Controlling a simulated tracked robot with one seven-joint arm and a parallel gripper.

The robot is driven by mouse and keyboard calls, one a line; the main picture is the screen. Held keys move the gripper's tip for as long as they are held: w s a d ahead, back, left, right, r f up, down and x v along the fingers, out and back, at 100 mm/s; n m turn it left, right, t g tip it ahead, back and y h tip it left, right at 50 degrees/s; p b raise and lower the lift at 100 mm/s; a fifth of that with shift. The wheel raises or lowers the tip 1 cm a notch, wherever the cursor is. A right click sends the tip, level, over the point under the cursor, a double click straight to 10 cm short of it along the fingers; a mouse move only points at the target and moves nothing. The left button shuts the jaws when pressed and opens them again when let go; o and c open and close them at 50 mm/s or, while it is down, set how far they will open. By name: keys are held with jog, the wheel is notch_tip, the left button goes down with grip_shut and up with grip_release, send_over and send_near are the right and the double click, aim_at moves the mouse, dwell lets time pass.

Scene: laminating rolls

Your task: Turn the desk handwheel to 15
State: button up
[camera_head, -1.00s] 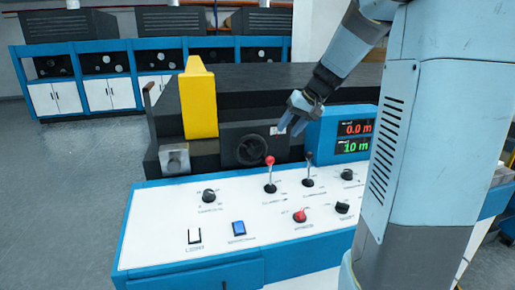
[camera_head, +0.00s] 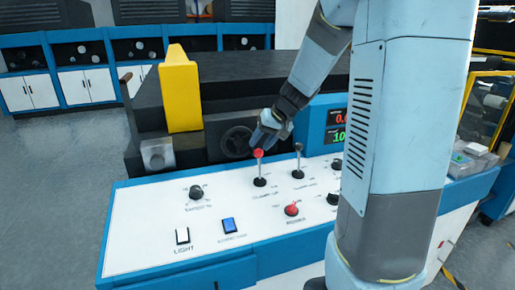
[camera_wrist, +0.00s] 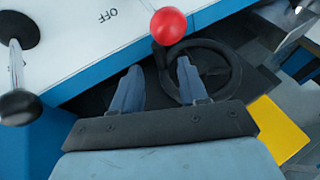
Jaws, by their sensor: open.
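The desk handwheel (camera_head: 237,142) is a black wheel on the dark upright panel behind the white control desk. My gripper (camera_head: 268,133) is just to its right in the head view, above the back edge of the desk. In the wrist view the handwheel (camera_wrist: 205,72) shows behind my gripper (camera_wrist: 160,78). The two blue-grey fingers are apart with nothing between them. One finger overlaps the wheel's rim in the picture; I cannot tell whether it touches. The wheel's scale and number are not readable.
A red-knobbed lever (camera_head: 259,154) stands close in front of my gripper, and a black-knobbed lever (camera_head: 298,148) stands to its right. A yellow block (camera_head: 180,90) rises left of the handwheel. The desk (camera_head: 150,220) also carries knobs and switches.

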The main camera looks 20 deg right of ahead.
aim_at(240, 146)
jog(key=shift+x, duration=1.6)
jog(key=shift+c, duration=0.2)
grip_shut()
